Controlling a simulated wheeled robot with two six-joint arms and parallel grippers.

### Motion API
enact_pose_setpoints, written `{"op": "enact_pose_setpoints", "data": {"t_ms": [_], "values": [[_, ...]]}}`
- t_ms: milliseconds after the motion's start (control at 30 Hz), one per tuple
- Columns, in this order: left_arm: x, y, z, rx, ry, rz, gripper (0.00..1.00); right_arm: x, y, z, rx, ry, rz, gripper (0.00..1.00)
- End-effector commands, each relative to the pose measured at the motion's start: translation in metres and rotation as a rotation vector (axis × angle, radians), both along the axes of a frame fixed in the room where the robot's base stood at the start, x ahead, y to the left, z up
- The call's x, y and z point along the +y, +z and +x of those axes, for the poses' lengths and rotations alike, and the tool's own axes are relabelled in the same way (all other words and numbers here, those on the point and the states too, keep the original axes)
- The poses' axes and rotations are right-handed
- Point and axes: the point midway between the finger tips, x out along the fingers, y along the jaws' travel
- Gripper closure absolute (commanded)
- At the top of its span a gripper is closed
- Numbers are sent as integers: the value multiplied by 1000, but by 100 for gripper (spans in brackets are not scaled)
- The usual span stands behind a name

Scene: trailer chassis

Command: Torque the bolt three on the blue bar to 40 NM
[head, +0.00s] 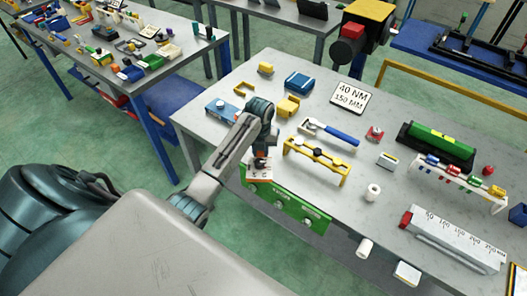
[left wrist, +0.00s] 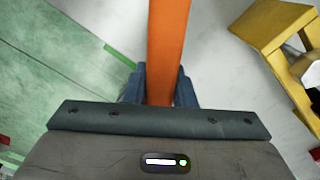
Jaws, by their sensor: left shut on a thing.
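My left gripper (head: 260,160) is over the near edge of the grey table, above the green bar. In the left wrist view its fingers (left wrist: 160,88) are shut on an orange bar-shaped thing (left wrist: 168,45) that runs up out of the picture. In the head view a small white and orange piece (head: 258,174) shows just below the gripper. A blue piece (head: 222,108) lies on the table left of my arm, partly hidden; I cannot tell if it is the blue bar, and no bolt numbers are legible. A sign (head: 350,97) reads 40 NM and 150 MM. My right gripper is not in view.
A yellow bar with bolts (head: 316,163) stands right of my gripper; a green bar (head: 290,206) is at the front edge. A blue-handled tool (head: 335,133), a green block (head: 436,146), and a long marked grey block (head: 452,241) lie farther right. Another cluttered table (head: 180,62) stands left.

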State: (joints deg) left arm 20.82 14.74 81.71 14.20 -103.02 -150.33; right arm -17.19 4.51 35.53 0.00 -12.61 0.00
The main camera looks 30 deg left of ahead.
Motion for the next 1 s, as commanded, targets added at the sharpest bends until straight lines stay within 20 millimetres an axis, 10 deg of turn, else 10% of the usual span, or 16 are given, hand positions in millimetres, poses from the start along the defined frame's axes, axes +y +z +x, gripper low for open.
{"op": "enact_pose_setpoints", "data": {"t_ms": [1000], "values": [[19,1,-9,-2,-137,0,100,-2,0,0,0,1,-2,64]]}}
